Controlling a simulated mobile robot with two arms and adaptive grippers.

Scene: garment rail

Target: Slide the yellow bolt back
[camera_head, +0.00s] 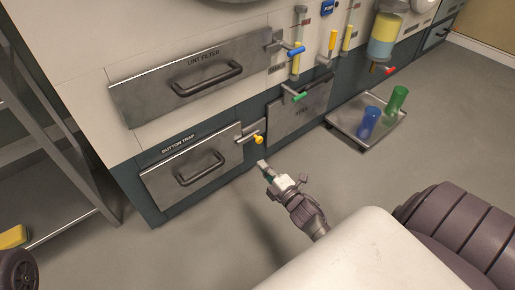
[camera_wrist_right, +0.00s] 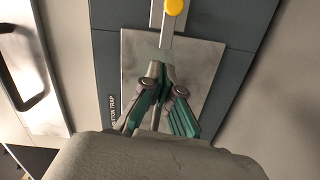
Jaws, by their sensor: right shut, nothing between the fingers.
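The yellow bolt (camera_head: 258,139) is a round yellow knob on a metal bar at the right edge of the steel button trap panel (camera_head: 160,180). It also shows at the top edge of the right wrist view (camera_wrist_right: 174,6). My right gripper (camera_head: 262,164) is a little below and in front of the knob in the head view, apart from it. In the right wrist view my right gripper (camera_wrist_right: 166,80) is shut and empty, its tips pointing toward the bolt's bar. My left gripper is not in view.
A blue-handled bolt (camera_head: 296,51) is on the lint filter panel (camera_head: 150,92), and a green-handled bolt (camera_head: 299,96) on the panel beside it. A tray (camera_head: 390,138) with a blue cup (camera_head: 369,122) and a green cup (camera_head: 397,99) lies at right. A metal rack (camera_head: 60,150) stands at left.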

